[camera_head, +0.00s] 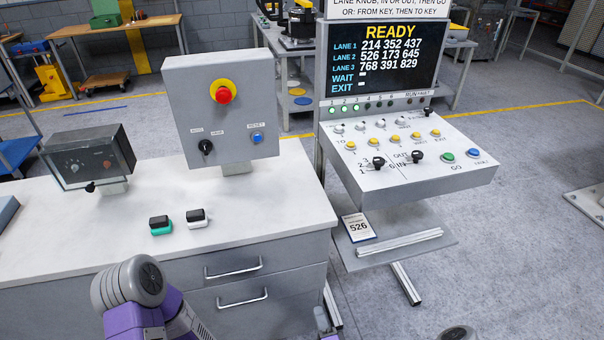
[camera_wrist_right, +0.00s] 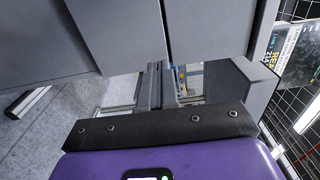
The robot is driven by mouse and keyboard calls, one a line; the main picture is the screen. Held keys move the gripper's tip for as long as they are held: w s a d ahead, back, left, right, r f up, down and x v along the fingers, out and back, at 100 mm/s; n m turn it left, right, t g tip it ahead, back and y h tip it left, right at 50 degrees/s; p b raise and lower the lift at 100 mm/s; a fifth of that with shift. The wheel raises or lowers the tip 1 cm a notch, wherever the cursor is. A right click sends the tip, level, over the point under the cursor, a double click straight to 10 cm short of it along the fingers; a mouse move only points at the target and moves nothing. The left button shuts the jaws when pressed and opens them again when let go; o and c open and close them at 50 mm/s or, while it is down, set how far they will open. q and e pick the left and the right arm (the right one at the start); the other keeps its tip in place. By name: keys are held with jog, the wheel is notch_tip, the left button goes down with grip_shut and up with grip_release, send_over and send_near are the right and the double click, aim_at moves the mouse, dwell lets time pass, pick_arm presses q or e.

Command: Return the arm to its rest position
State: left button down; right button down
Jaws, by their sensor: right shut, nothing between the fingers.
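The tip of my right gripper (camera_head: 321,321) shows small at the bottom edge of the head view, in front of the cabinet's right corner. It is shut and holds nothing. In the right wrist view, the purple hand with its dark bar fills the bottom, and grey panels lie beyond it. A purple and grey link of my left arm (camera_head: 140,300) shows at the lower left of the head view, in front of the cabinet; the left gripper is out of view.
The cabinet (camera_head: 275,215) carries a red-button box (camera_head: 222,135), a meter box (camera_head: 88,160) and two small blocks. To its right stands the control console (camera_head: 405,150), its screen (camera_head: 380,60) reading READY. A card marked 526 (camera_head: 358,228) lies on its lower shelf.

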jog(key=s+a+f+n+g+y+p, duration=0.25)
jog(key=s+f+n+g, duration=0.35)
jog(key=n+g, duration=0.4)
jog(key=s+d+r+n+g+h, duration=0.1)
jog(key=s+d+g, duration=0.1)
jog(key=s, duration=0.3)
jog(key=s+d+r+n+g+h+p, duration=0.1)
jog(key=s+d+g, duration=0.2)
jog(key=s+g, duration=0.2)
jog(key=shift+s+d+r+n, duration=0.15)
jog(key=shift+s+r+n, duration=0.15)
jog(key=shift+n, duration=0.1)
